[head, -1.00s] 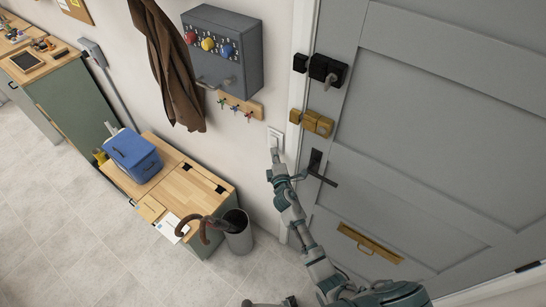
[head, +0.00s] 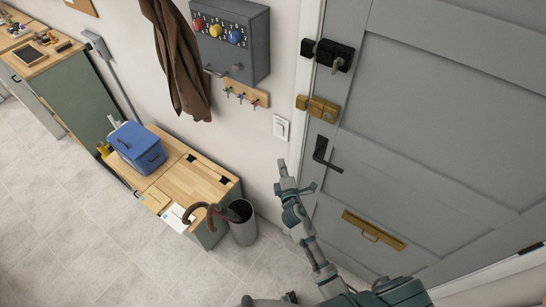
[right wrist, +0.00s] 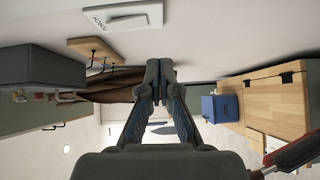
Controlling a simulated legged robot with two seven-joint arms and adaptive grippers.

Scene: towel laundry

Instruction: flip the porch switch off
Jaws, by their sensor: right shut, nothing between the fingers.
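The porch switch (head: 281,127) is a white plate on the wall, left of the door frame and below the key rack. It also shows at the top of the right wrist view (right wrist: 124,17), with a label on it. I cannot tell which way its rocker sits. My right gripper (head: 282,163) is shut and empty, a little below the switch and apart from it. In the right wrist view its closed fingers (right wrist: 159,70) are in the middle, below the switch plate. My left gripper is not clearly in view.
The grey door (head: 440,130) with a black lever handle (head: 325,154) stands just right of my right arm. A key rack (head: 246,94) hangs beneath a grey box (head: 231,42). A wooden-topped bench (head: 196,184) with a blue bin (head: 136,147) and an umbrella stand (head: 242,224) are on the left.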

